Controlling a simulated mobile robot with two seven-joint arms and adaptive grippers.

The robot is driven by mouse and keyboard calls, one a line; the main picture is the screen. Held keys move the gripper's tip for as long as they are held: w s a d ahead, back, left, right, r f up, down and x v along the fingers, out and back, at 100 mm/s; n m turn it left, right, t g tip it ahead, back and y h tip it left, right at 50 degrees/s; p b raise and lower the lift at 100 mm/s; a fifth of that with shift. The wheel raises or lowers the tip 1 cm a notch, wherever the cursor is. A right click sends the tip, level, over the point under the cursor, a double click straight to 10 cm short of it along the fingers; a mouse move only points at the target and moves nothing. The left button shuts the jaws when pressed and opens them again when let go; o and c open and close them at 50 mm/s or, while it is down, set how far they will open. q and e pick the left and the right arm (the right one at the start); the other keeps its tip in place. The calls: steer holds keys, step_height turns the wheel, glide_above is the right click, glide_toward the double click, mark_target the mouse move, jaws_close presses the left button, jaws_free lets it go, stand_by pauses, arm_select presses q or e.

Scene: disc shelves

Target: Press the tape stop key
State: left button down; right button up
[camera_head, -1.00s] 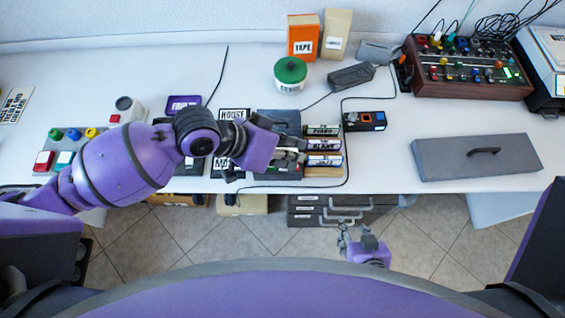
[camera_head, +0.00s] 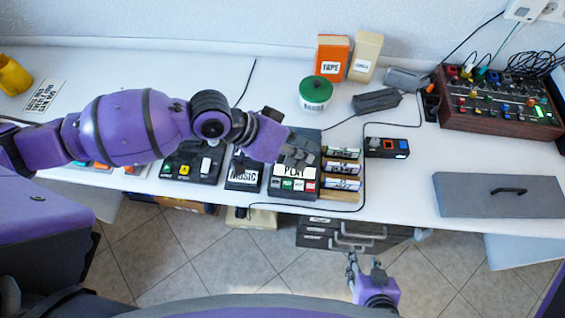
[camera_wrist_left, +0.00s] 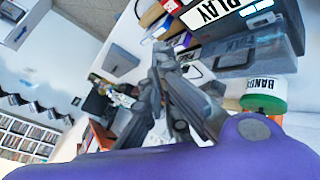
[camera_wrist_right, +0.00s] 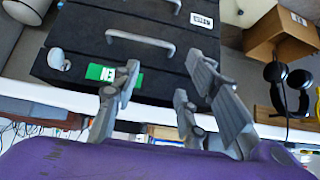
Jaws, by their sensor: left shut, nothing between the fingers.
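The tape player (camera_head: 281,195), a dark box labelled PLAY, sits on the white desk. It also shows in the left wrist view (camera_wrist_left: 238,48).
Cassette cases (camera_head: 341,169) stand right of the player. A MUSIC box (camera_head: 243,176) is on its left. A green-lidded pot (camera_head: 315,92) and a dark block (camera_head: 376,101) stand behind. Drawers (camera_head: 340,232) are under the desk. A cable loops around the cases.

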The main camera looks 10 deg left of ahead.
arm_select(q)
steer(key=b, duration=0.2)
glide_above(299, 185)
steer(key=w, duration=0.2)
step_height(299, 185, down, 4)
steer(key=shift+d+f, duration=0.1)
steer(key=shift+f, duration=0.8)
steer(key=shift+w+f, duration=0.1)
steer(key=shift+f, duration=0.25)
arm_select(e)
steer(key=shift+s+d+f, duration=0.1)
steer(key=shift+d+f, duration=0.2)
steer(key=shift+f, duration=0.3)
steer(key=shift+s+d+f, duration=0.1)
steer(key=shift+d+f, duration=0.15)
steer(key=shift+f, duration=0.3)
steer(key=shift+s, duration=0.15)
arm_select(q)
steer(key=shift+f, duration=0.15)
steer(key=shift+f, duration=0.3)
arm_select(e)
steer(key=shift+s+f, duration=0.1)
steer(key=shift+f, duration=0.05)
